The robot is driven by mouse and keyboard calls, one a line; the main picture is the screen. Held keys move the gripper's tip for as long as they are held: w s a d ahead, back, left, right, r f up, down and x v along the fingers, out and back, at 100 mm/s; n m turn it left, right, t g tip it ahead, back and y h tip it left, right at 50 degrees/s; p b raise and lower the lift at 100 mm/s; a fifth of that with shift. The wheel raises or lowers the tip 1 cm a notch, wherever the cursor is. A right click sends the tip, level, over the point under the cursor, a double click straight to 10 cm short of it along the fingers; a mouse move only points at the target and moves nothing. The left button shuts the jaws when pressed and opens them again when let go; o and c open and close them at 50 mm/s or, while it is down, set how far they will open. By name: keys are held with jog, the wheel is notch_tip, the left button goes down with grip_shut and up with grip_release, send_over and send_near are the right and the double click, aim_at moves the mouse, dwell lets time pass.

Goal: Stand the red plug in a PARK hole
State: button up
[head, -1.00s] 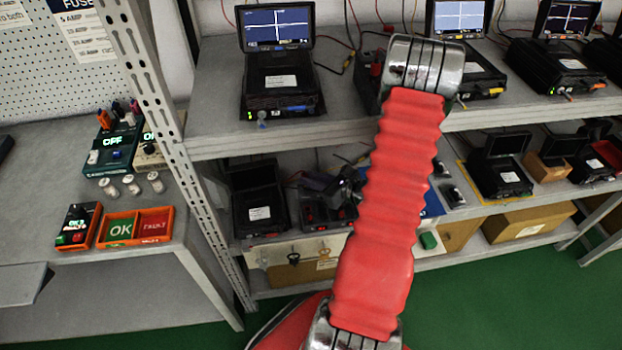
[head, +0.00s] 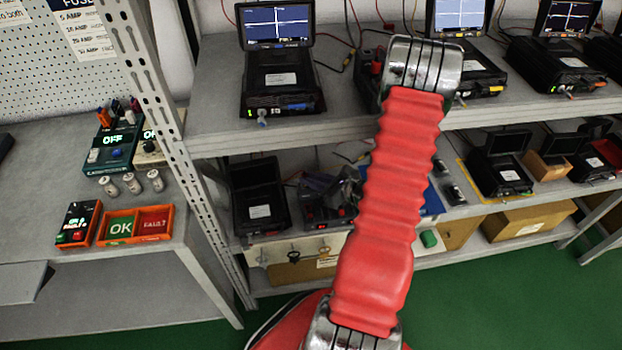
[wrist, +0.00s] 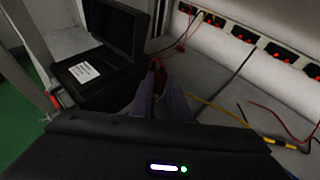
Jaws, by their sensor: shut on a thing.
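My gripper (wrist: 159,88) points down onto the lower shelf in the wrist view, its two grey fingers close together. A small red piece, which looks like the red plug (wrist: 156,66), shows at the fingertips and the fingers are shut on it. A red lead runs up from near there to the back panel. In the head view my gripper (head: 320,188) is partly hidden behind my red arm, over a dark unit with red parts (head: 325,214) on the lower shelf. No PARK label can be read, and the plug's tip is hidden.
A black unit with a raised lid (wrist: 90,68) stands just left of my gripper in the wrist view. A back panel (wrist: 232,22) carries several red-and-black sockets. Yellow and red leads lie to the right. In the head view the upper shelf edge (head: 290,135) is above my gripper.

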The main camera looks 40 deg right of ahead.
jog(key=shift+f, duration=0.7)
dwell(0.8)
jog(key=o, duration=1.3)
jog(key=shift+o, duration=0.2)
jog(key=shift+r, duration=0.1)
jog(key=shift+r, duration=2.65)
